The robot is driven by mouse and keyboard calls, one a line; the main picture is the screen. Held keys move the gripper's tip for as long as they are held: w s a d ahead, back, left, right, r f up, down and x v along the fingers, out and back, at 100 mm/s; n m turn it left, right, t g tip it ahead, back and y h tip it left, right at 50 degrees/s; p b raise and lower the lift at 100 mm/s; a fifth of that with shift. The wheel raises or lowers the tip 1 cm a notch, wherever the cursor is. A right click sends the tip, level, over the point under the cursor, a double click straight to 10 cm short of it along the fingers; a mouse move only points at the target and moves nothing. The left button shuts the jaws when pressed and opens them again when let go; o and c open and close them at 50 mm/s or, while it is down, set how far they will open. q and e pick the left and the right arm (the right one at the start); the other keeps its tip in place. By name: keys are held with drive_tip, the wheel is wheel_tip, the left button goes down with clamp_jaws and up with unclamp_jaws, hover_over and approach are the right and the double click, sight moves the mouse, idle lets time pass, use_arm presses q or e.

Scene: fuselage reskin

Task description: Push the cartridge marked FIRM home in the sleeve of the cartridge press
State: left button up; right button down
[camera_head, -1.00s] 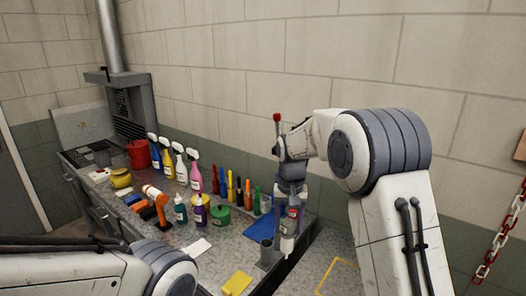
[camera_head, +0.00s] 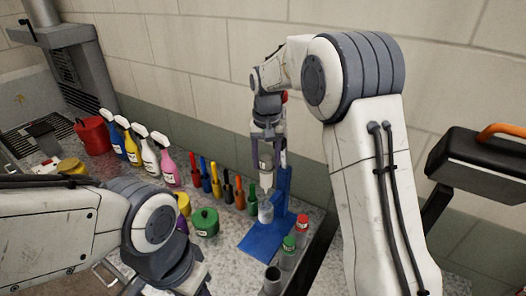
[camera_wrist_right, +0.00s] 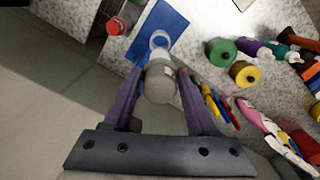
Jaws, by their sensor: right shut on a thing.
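My right gripper (camera_head: 268,150) is shut on a grey-white cartridge (camera_head: 266,165), held about upright with its narrow end down. Its marking is too small to read. The cartridge press has a blue base (camera_head: 254,240), a blue column (camera_head: 283,182) and a pale ring-shaped sleeve (camera_head: 265,212). In the head view the cartridge's lower end is just above the sleeve. In the right wrist view the cartridge (camera_wrist_right: 160,86) lies between the fingers, and the sleeve's ring (camera_wrist_right: 160,40) shows just past its end. My left gripper is out of view; only my left arm shows.
A green-capped cartridge (camera_head: 288,252) and a red-capped one (camera_head: 302,226) stand right of the press. A grey cup (camera_head: 272,281) is in front. Markers, a green pot (camera_head: 205,221) and spray bottles (camera_head: 168,168) line the left. A black case (camera_head: 480,160) is at far right.

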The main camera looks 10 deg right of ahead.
sight(266, 174)
idle(0.3)
drive_tip(key=shift+s+r, duration=0.1)
drive_tip(key=shift+r, duration=0.05)
drive_tip(key=shift+f+b, duration=1.45)
drive_tip(key=shift+f, duration=1.2)
drive_tip(key=c, duration=0.9)
unclamp_jaws()
clamp_jaws()
drive_tip(key=shift+p, duration=0.4)
